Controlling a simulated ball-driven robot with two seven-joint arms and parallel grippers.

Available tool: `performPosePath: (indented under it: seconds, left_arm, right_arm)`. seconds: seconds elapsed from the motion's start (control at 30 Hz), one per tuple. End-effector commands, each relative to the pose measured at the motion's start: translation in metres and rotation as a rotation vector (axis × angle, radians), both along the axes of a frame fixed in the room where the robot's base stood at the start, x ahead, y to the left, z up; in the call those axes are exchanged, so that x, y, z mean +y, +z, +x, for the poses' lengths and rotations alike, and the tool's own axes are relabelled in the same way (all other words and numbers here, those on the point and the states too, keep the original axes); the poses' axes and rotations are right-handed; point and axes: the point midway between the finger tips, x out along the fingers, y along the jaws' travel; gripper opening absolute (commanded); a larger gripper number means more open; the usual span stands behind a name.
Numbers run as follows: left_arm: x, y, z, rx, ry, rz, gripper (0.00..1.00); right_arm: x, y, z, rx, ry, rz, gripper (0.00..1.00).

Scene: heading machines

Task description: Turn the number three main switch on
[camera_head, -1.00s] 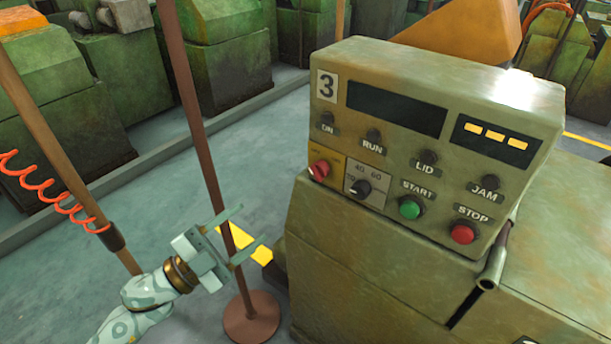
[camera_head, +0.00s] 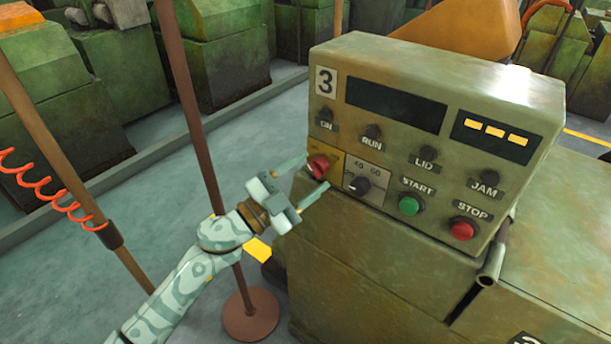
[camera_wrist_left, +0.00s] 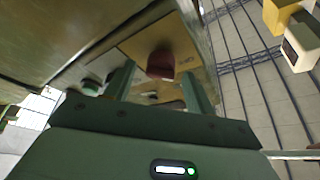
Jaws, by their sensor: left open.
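In the left wrist view the red switch (camera_wrist_left: 160,64) lies between and just beyond the open fingertips (camera_wrist_left: 157,80). I cannot tell whether the fingers touch it. The ON lamp (camera_head: 325,115) above it looks dark. My right gripper is not in view.
Beside the switch is a black dial (camera_head: 358,186), then the green START button (camera_head: 409,205) and red STOP button (camera_head: 462,230). A brown post (camera_head: 194,110) on a round base stands behind my left arm. A metal pipe handle (camera_head: 492,266) sticks out at the box's right.

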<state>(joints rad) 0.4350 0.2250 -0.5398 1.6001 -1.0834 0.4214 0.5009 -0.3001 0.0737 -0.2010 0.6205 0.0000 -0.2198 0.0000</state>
Motion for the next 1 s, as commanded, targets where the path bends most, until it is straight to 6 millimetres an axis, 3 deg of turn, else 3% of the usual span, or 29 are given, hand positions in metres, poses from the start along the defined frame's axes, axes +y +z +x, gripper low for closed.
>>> performPosePath:
  seconds: [0.07, 0.2, 0.23, 0.67, 1.0]
  left_arm:
    - [0.0, 0.0, 0.0, 0.0, 0.0, 0.0, 0.55]
    - [0.0, 0.0, 0.0, 0.0, 0.0, 0.0, 0.16]
    - [0.0, 0.0, 0.0, 0.0, 0.0, 0.0, 0.1]
    - [0.001, 0.002, 0.0, -0.039, -0.001, 0.055, 0.1]
    - [0.002, 0.007, 0.001, -0.192, 0.0, 0.266, 0.1]
  right_arm:
    - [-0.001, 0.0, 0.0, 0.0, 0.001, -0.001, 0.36]
    - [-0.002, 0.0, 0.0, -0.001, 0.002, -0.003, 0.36]
    - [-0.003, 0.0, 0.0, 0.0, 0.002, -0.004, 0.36]
    - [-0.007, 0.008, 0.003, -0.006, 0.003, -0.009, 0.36]
    - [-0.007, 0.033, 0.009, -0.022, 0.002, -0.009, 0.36]
